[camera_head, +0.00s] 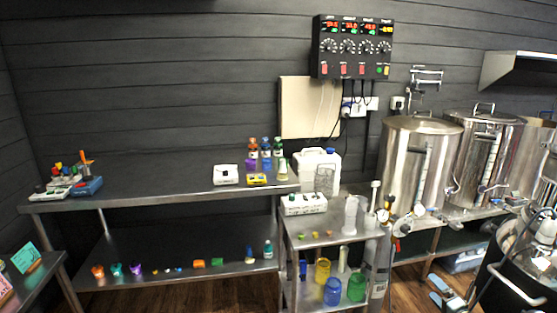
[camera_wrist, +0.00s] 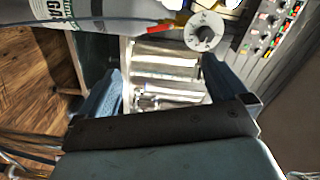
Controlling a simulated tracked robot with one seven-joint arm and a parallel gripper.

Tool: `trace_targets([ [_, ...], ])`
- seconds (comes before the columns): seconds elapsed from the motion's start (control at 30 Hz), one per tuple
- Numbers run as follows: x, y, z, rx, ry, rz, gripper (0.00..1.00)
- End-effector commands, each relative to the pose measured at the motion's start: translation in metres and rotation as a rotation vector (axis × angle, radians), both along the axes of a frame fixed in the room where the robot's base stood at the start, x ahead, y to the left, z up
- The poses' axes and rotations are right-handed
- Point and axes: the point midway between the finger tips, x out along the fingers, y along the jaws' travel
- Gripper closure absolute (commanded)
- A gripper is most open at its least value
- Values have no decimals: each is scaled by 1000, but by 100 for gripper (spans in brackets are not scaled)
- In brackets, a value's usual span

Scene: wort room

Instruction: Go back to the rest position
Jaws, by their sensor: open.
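My gripper (camera_head: 442,291) is low at the right of the head view, in front of the steel shelving and to the right of the gas cylinder (camera_head: 378,268). In the wrist view my gripper (camera_wrist: 163,70) shows two blue fingers spread wide apart. Nothing is held between them. Shiny metal surfaces show beyond the gap, and I cannot tell exactly what they belong to. The rest position itself is not marked in either view.
A round dial (camera_wrist: 205,31) and the lettered cylinder (camera_wrist: 42,18) show near my fingers. Steel kettles (camera_head: 420,165) stand at the right. A small cart (camera_head: 330,238) holds cylinders and jugs. A long bench (camera_head: 150,195) runs left. Open wooden floor (camera_head: 405,290) shows below.

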Motion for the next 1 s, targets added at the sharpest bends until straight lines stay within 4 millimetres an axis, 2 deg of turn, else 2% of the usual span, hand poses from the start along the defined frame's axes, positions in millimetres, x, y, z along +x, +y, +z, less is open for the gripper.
trace_targets([
  [0.57,28,11,18,-202,217,96,0],
  [0.77,43,18,38,-353,356,151,0],
  [1.0,59,27,74,-550,521,203,0],
])
